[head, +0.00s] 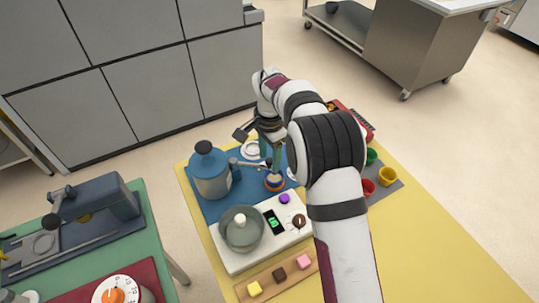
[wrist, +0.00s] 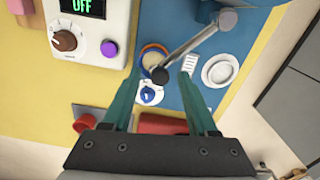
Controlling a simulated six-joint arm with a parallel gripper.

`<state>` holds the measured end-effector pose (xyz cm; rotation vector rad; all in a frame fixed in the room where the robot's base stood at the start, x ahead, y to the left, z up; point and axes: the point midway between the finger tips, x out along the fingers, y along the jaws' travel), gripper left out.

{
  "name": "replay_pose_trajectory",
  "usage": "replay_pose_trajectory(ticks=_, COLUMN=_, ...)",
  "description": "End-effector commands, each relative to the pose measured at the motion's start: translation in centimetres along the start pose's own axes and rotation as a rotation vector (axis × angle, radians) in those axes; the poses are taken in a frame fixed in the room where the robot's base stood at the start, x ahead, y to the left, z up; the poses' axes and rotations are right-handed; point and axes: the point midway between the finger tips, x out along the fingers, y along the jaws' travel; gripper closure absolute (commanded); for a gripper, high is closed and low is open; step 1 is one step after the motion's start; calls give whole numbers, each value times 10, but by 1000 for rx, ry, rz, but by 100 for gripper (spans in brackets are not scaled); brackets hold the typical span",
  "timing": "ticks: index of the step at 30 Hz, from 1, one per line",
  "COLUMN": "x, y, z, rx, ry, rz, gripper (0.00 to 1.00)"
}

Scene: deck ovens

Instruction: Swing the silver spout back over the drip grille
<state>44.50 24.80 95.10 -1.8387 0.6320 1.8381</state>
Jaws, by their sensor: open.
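The silver spout (wrist: 196,42) comes out of a blue urn (head: 210,172) and runs down-left in the wrist view. Its round tip lies over the edge of a small bowl (wrist: 148,53) with an orange and blue rim. My gripper (wrist: 160,84) is open, its two teal fingers either side of the spout's tip; I cannot tell whether they touch it. In the head view my gripper (head: 269,152) is just right of the urn, partly hidden by my arm. A small white slotted piece (wrist: 190,65) and a round white dish (wrist: 219,70) lie right of the tip; I cannot tell which is the drip grille.
A white scale (head: 265,232) with a green display bears a grey lidded pot (head: 241,229). A blue knob (wrist: 150,94) is close to the fingers. Red (head: 366,187) and yellow (head: 387,176) cups stand at the right. Colored blocks lie on a front board (head: 267,281).

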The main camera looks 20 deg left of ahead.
Motion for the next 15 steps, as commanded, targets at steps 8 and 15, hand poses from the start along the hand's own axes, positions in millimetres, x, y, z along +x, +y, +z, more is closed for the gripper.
replay_pose_trajectory(ticks=8, x=0, y=0, z=0, rx=-1, ry=0, rz=0, gripper=82)
replay_pose_trajectory(ticks=15, x=-1, y=0, z=0, rx=-1, ry=0, rz=0, gripper=100)
